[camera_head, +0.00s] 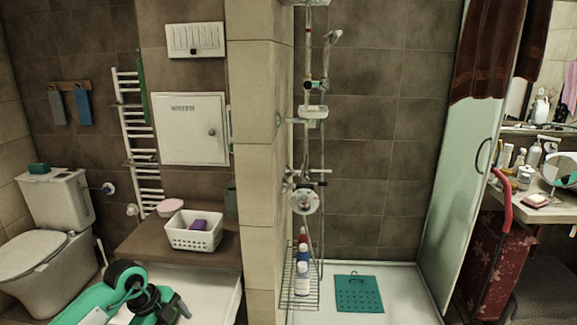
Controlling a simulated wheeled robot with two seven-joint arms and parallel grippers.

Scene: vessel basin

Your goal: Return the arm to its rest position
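My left arm comes in at the bottom left, green and black. Its dark gripper (176,309) is over the white surface (215,283) below the brown counter. The fingers are small and dark, so I cannot tell whether they are open or shut. I see nothing clearly held in them. My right gripper is not in view.
A white basket (194,236) with a purple item (199,225) and a pink bowl (170,207) stand on the brown counter (140,240). A toilet (45,245) is at left. A tiled wall (256,200) separates the shower, with bottles (302,275) and a green mat (358,294).

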